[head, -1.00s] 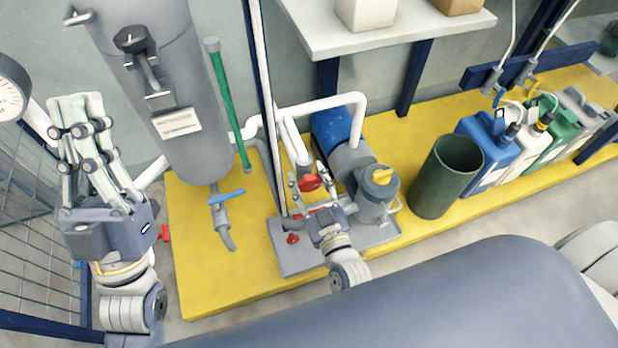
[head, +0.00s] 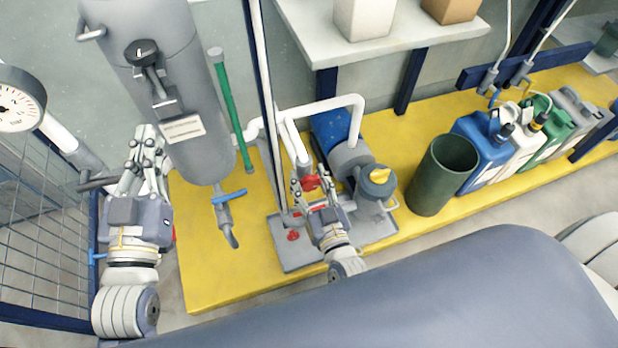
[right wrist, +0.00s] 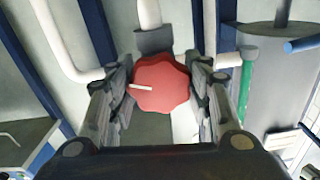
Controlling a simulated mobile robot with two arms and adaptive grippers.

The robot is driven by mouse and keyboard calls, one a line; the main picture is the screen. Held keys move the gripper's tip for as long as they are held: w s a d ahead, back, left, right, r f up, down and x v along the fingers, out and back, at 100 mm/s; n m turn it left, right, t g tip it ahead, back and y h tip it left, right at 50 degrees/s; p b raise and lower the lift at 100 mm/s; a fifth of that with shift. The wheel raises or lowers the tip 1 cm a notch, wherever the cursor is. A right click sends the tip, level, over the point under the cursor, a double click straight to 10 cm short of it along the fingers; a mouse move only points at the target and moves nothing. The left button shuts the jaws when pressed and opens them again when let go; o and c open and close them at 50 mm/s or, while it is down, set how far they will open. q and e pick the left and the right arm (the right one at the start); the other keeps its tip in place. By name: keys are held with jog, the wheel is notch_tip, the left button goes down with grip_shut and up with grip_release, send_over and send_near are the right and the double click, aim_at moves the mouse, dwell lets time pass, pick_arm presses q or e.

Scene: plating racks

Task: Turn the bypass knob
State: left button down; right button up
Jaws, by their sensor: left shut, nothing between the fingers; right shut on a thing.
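The bypass knob is a red scalloped knob (right wrist: 165,86) with a white pointer line, on a grey fitting of the white pipework. In the right wrist view its pointer line points left and slightly up. In the head view the knob (head: 311,183) is small and partly covered. My right gripper (right wrist: 160,85) is shut on it, with one finger on each side; it also shows in the head view (head: 311,188). My left gripper (head: 147,140) is at the left, in front of the grey tank, shut and empty, with its fingers pointing up, apart from the knob.
A grey tank (head: 160,60) with a blue-handled valve (head: 229,196) and a green tube (head: 228,110) stand left of the knob. A pump (head: 375,190), a dark green bin (head: 440,175) and several canisters stand right on the yellow platform (head: 210,280). A gauge (head: 18,103) is far left.

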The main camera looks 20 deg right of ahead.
jog(key=o, duration=1.1)
jog(key=s, duration=1.2)
jog(key=shift+d, duration=0.2)
